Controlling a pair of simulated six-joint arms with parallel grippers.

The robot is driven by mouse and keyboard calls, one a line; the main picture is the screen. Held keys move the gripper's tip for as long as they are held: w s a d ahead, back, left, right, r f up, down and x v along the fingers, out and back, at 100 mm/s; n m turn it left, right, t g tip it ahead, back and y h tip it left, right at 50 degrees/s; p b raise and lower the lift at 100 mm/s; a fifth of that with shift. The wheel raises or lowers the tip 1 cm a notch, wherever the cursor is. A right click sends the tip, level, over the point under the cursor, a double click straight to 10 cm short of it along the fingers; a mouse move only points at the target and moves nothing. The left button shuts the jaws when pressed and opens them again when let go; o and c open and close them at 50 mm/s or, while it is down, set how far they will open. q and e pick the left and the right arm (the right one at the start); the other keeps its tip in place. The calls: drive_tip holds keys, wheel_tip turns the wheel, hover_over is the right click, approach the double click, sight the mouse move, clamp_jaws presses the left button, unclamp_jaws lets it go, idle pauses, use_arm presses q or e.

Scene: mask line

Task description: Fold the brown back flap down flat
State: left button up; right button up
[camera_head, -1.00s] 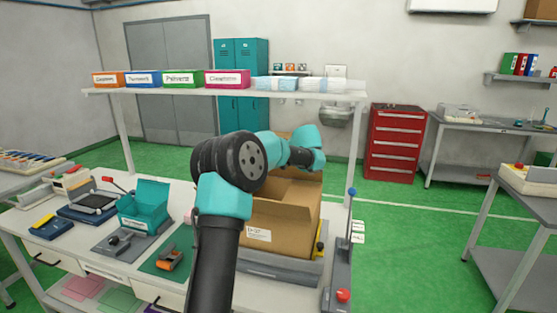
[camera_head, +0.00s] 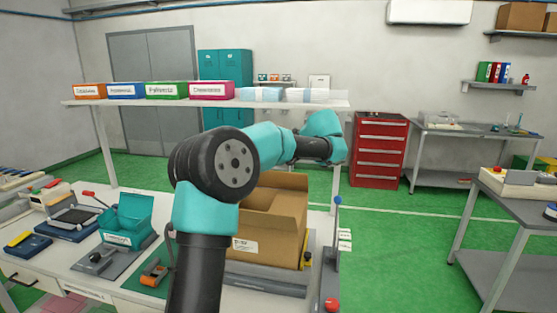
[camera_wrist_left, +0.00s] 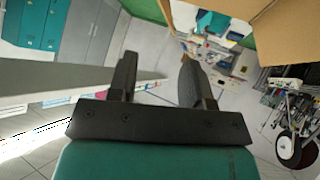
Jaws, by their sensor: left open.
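The brown cardboard box (camera_head: 265,237) stands on the workbench with its top open. Its back flap (camera_head: 283,181) appears raised at the far side, partly covered by my left arm. My left arm crosses in front of the box, and its wrist is up beyond the box's back right. The left gripper's fingers are not clear in the head view. In the left wrist view, the left gripper (camera_wrist_left: 158,78) has its two fingers apart with nothing between them. Brown cardboard (camera_wrist_left: 287,32) shows at the upper right there, apart from the fingers. My right gripper is not in view.
A grey base (camera_head: 262,279) lies under the box. A teal box (camera_head: 128,218) and an orange tool (camera_head: 154,274) are on the left. A shelf with labelled bins (camera_head: 165,91) runs behind.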

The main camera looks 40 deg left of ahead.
sight(263, 179)
use_arm(q)
drive_tip(key=shift+v, duration=1.05)
drive_tip(key=shift+s+a, duration=0.15)
drive_tip(key=shift+a, duration=0.15)
drive_tip(key=shift+c, duration=1.3)
drive_tip(key=s+a+n+t+h, duration=0.3)
drive_tip(key=a+h, duration=0.4)
drive_tip(key=a, duration=0.4)
drive_tip(key=s+r+t, duration=0.1)
drive_tip(key=s, duration=0.1)
drive_tip(key=shift+s+t, duration=0.3)
drive_tip(key=shift+s, duration=0.1)
drive_tip(key=shift+f, duration=0.15)
drive_tip(key=x, duration=1.7)
drive_tip(key=shift+w+d+f, duration=0.15)
drive_tip(key=shift+d, duration=0.1)
